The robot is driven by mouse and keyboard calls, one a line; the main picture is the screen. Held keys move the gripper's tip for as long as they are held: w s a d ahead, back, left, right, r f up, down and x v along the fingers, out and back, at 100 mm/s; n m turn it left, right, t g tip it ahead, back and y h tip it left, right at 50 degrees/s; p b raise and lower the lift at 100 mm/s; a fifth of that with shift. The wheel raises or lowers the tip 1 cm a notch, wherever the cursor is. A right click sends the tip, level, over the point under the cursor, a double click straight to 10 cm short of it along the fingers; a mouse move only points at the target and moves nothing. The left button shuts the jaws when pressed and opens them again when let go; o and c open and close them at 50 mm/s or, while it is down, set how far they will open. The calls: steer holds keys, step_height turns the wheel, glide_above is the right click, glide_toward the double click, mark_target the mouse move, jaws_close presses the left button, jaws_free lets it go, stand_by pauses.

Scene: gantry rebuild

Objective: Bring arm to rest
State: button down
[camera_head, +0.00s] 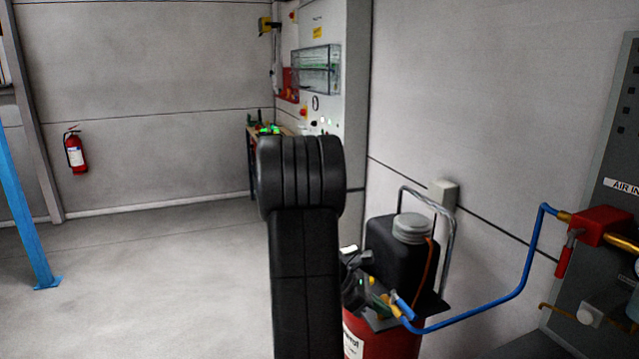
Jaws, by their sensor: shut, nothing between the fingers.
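My arm (304,250) rises from the bottom middle of the head view as a thick black link. It ends at the top in a ribbed, rounded joint. My gripper's fingers do not show; the arm hides what lies behind it. Small dark parts show just right of the arm, in front of a red drum (385,340). I cannot tell whether they belong to my wrist.
A black tank (385,250) with a grey cap and a metal handle stands by the drum. A blue hose (490,308) runs to a red valve (600,225) on the right panel. A cabinet (325,90) stands behind. The left floor is clear up to a blue post (25,220).

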steer(key=shift+m+g, duration=0.6)
steer(key=shift+m, duration=0.1)
steer(key=a, duration=0.1)
steer(key=w+a, duration=0.1)
steer(key=a, duration=0.3)
steer(key=shift+w+f+b, duration=0.15)
steer(key=shift+f+b, duration=0.1)
steer(key=shift+b, duration=0.15)
